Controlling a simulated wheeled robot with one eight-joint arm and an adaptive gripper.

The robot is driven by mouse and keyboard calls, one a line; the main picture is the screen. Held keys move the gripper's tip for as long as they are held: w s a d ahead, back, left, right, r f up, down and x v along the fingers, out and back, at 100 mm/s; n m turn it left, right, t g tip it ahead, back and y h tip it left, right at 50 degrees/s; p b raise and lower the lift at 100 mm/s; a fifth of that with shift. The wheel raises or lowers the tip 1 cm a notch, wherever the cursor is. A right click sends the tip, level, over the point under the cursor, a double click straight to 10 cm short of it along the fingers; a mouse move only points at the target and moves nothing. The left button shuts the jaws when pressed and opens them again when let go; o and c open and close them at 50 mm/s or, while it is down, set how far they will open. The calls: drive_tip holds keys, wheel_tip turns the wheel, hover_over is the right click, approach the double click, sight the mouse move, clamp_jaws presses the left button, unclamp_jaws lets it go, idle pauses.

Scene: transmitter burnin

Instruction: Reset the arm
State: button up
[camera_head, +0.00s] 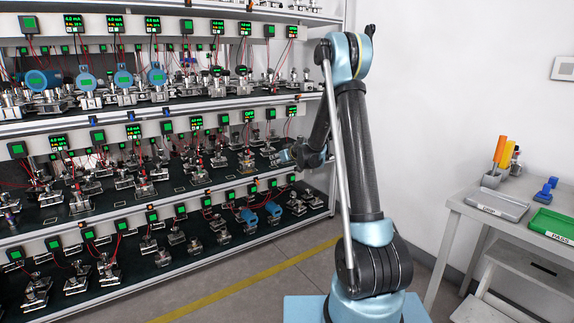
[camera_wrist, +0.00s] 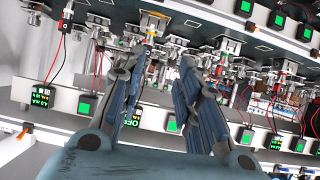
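My arm (camera_head: 357,150) rises from its blue base in front of the rack, bends at a high elbow and reaches down to the left toward the middle shelf. My gripper (camera_head: 285,156) is small in the head view, at the right end of that shelf. In the wrist view my gripper (camera_wrist: 162,58) has its two dark fingers apart, with a clear gap and nothing held between them. A metal fitting (camera_wrist: 151,28) on the shelf lies beyond the fingertips. Whether the fingers touch anything is unclear.
The rack shelf (camera_head: 215,195) holds several transmitters with red wires and green displays. One display (camera_head: 249,117) reads OFF. At right stands a table with a grey tray (camera_head: 497,206) and a green PASS tray (camera_head: 553,224). A white step stool (camera_head: 530,265) stands below. Floor with a yellow line (camera_head: 245,285) is open.

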drive_tip(key=s+d+r+m+g+h, duration=0.1)
drive_tip(key=s+d+r, duration=0.25)
drive_tip(key=s, duration=0.65)
drive_tip(key=s+d+r+m+g+h, duration=0.1)
drive_tip(key=s+d+r+g, duration=0.1)
drive_tip(key=s+d, duration=0.5)
drive_tip(key=s+d+r+m+g+h, duration=0.1)
drive_tip(key=s+d+r, duration=0.1)
drive_tip(key=s, duration=1)
drive_tip(key=s+d+f+m+g+h, duration=0.1)
drive_tip(key=s+d+f, duration=0.2)
drive_tip(key=s, duration=0.7)
drive_tip(key=s+d+f+m+g+h, duration=0.1)
drive_tip(key=s+d+f, duration=0.2)
drive_tip(key=s, duration=0.7)
drive_tip(key=s+d+f+m+g+h, duration=0.2)
drive_tip(key=s+d, duration=0.3)
drive_tip(key=s, duration=0.5)
drive_tip(key=shift+s+f, duration=0.4)
drive_tip(key=shift+f, duration=0.35)
